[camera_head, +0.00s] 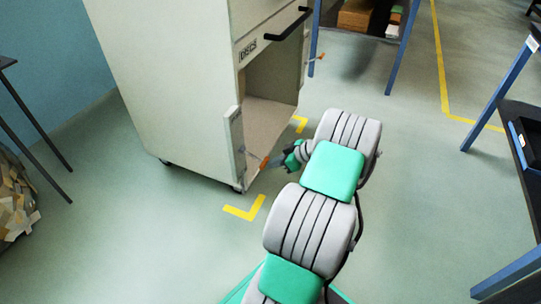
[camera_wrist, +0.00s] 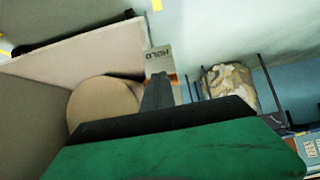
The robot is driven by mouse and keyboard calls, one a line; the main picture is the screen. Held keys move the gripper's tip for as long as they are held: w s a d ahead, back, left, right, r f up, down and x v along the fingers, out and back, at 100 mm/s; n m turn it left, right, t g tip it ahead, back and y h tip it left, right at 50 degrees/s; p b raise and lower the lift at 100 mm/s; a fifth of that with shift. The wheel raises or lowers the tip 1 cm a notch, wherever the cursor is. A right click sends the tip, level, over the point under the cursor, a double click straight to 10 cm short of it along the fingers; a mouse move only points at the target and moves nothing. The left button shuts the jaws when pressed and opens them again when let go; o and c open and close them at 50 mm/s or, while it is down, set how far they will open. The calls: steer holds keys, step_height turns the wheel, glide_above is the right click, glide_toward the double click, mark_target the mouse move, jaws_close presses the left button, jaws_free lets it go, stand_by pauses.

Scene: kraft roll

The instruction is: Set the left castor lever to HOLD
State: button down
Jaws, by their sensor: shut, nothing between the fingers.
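The left castor lever (camera_head: 265,162) shows an orange tip at the near lower corner of the pale cabinet (camera_head: 170,80). My gripper (camera_head: 279,161) is shut and empty, with its fingers pointing at that lever from the right. The fingers (camera_wrist: 158,94) also show in the wrist view. Just beyond their tips is a pale plate marked HOLD (camera_wrist: 159,58), with a bit of orange (camera_wrist: 172,77) beside it. The lever is mostly hidden there by the fingers. I cannot tell whether they touch it, nor which setting it has.
A brown roll (camera_wrist: 98,98) lies in the cabinet's open lower bay. A second orange-tipped lever (camera_head: 319,57) is at the cabinet's far corner. Yellow floor marks (camera_head: 246,209) lie by the cabinet. A blue-legged table (camera_head: 520,110) stands at right; the floor between is clear.

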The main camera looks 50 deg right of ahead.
steer(key=shift+w+a+f+b, duration=0.15)
steer(key=shift+f+b, duration=0.1)
steer(key=shift+f, duration=0.4)
steer(key=shift+w+d+f+b, duration=0.1)
steer(key=shift+f+b, duration=0.15)
steer(key=shift+f, duration=0.35)
steer(key=shift+w+a+f+b, duration=0.15)
steer(key=shift+f+b, duration=0.1)
steer(key=shift+f, duration=0.4)
steer(key=shift+d, duration=0.1)
steer(key=s+d+p, duration=0.4)
steer(key=s, duration=0.8)
steer(key=shift+s+d+r, duration=0.15)
steer(key=shift+d, duration=0.1)
